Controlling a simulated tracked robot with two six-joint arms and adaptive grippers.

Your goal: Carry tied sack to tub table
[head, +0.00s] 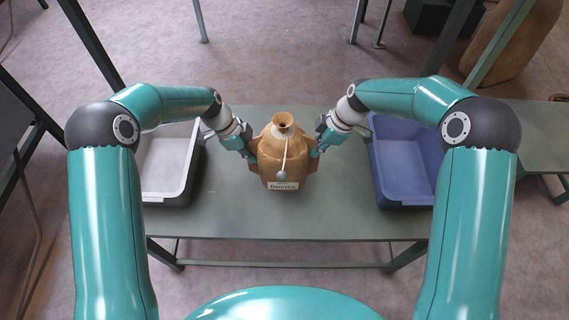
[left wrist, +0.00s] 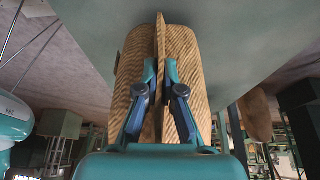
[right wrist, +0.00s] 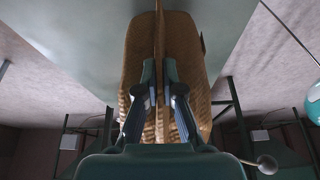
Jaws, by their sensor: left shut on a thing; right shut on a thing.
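The tied sack (head: 283,160) is tan, with a gathered neck, a pale tie cord hanging down its front and a label near its base. It is upright at the middle of the grey-green table (head: 290,218); I cannot tell whether it rests on the top or is just above it. My left gripper (head: 252,157) is shut on the sack's left side seam, which also shows in the left wrist view (left wrist: 161,45). My right gripper (head: 314,152) is shut on the seam at its right side, and the sack's woven side fills the right wrist view (right wrist: 185,60).
A tub with a pale inside and dark outer wall (head: 167,198) stands on the table's left part. A blue tub (head: 405,206) stands on its right part. Another table surface (head: 541,130) is at the right edge. The table front between the tubs is clear.

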